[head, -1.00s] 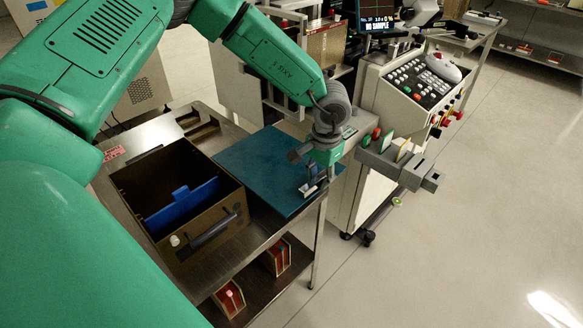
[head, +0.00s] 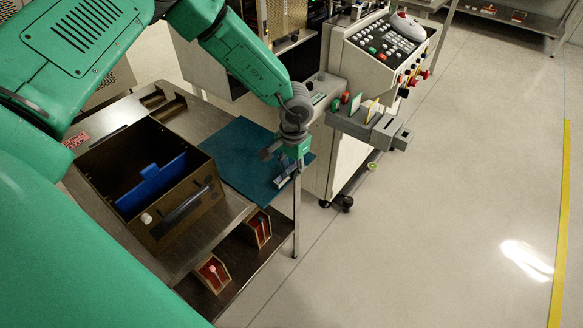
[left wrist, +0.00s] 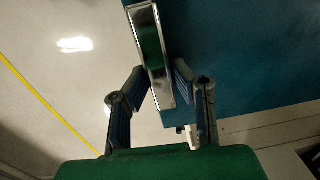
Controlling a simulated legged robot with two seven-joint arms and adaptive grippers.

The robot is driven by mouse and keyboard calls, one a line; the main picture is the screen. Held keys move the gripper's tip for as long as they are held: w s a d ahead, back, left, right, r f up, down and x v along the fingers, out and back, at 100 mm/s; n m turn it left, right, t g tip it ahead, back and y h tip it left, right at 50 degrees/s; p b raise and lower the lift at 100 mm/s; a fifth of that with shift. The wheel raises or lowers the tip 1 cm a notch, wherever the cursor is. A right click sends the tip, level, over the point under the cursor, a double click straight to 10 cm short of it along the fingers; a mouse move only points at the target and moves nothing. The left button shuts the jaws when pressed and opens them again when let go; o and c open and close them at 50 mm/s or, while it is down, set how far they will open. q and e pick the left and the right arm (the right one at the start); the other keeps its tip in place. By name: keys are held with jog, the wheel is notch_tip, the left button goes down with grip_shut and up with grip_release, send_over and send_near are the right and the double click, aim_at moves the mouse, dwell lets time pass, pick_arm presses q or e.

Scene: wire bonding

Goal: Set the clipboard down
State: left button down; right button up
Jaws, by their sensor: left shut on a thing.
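The clipboard is a flat teal board (head: 240,150) at the right end of the steel cart, beside the brown box. My left gripper (head: 287,170) is at the middle of its right-hand edge. In the left wrist view, a shiny silver clip (left wrist: 150,55) lies along the edge of the teal board (left wrist: 250,50), between the fingers of my left gripper (left wrist: 158,85), which is shut on it. The board looks about level and reaches past the cart's edge. I cannot tell whether its underside touches the cart top. My right gripper is out of view.
The open brown box (head: 180,210) with a blue panel (head: 152,185) stands close left of the clipboard. A control console (head: 385,50) and a grey holder with coloured pieces (head: 370,130) stand to the right. Small red-and-wood items (head: 212,273) sit on the lower shelf.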

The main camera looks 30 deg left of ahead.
pick_arm(q)
jog(key=c, duration=1.4)
grip_release()
jog(key=shift+a+f, duration=0.15)
jog(key=shift+a, duration=0.45)
jog(key=shift+s, duration=0.1)
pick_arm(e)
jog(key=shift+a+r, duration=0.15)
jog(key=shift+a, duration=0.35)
pick_arm(q)
jog(key=shift+d, duration=0.15)
jog(key=shift+d, duration=0.25)
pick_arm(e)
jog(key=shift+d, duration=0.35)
pick_arm(q)
jog(key=shift+r, duration=0.2)
jog(key=shift+a+r, duration=0.1)
jog(key=shift+r, duration=0.25)
notch_tip(320, 180, up, 11)
jog(key=p, duration=0.2)
jog(key=shift+d+r, duration=0.2)
jog(key=shift+d, duration=0.05)
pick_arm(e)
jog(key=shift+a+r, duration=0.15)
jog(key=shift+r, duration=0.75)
